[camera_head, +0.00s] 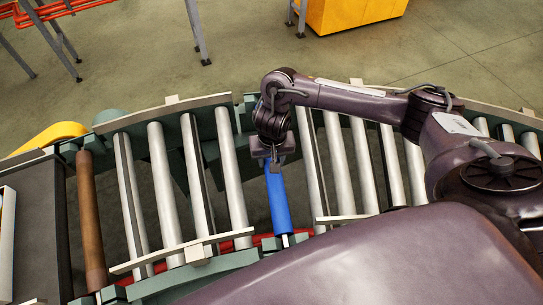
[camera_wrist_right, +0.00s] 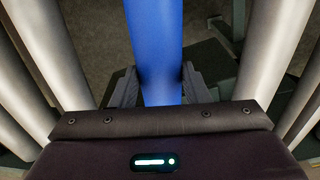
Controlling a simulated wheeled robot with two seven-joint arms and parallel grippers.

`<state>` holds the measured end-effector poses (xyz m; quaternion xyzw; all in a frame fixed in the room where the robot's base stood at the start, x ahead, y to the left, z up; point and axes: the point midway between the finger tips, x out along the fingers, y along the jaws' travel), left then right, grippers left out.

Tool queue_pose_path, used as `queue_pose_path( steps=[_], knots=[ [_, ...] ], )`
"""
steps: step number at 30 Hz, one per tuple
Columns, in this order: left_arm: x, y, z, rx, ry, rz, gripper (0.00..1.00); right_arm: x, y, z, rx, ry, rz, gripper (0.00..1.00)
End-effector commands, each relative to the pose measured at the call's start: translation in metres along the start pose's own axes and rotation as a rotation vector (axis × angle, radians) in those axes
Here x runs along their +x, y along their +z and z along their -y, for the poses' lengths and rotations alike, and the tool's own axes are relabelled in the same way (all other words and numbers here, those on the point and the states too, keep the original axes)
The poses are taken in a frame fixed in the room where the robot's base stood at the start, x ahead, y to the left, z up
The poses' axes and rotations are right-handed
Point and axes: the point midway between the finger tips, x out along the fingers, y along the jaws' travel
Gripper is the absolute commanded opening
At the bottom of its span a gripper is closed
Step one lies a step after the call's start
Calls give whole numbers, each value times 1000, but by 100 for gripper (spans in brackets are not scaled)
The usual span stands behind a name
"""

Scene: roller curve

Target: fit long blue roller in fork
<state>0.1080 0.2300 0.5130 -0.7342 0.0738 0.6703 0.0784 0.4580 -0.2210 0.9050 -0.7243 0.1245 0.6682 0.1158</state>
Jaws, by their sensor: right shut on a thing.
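The long blue roller (camera_head: 278,200) lies lengthwise in the gap between the grey rollers of the curved conveyor in the head view. Its near end, with a pale shaft tip, is by the near green side rail (camera_head: 240,262). My right gripper (camera_head: 274,160) comes down from above and is shut on the roller towards its far end. In the right wrist view the blue roller (camera_wrist_right: 156,45) runs between the two dark fingers (camera_wrist_right: 157,88). The roller's far end is hidden by my gripper and arm, so its seating there cannot be told. My left gripper is out of view.
Grey rollers (camera_head: 230,165) flank the gap on both sides. A brown roller (camera_head: 90,220) and a dark belt section (camera_head: 35,235) are at the left. A pale guard rail (camera_head: 170,110) runs along the far side. A yellow box (camera_head: 350,12) stands on the floor behind.

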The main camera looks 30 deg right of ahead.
Motion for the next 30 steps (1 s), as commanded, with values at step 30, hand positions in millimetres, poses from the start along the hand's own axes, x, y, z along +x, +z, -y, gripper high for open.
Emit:
queue_pose_path(
  steps=[30],
  knots=[
    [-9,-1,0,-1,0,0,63,-2,0,1,1,-3,-3,0]
  ],
)
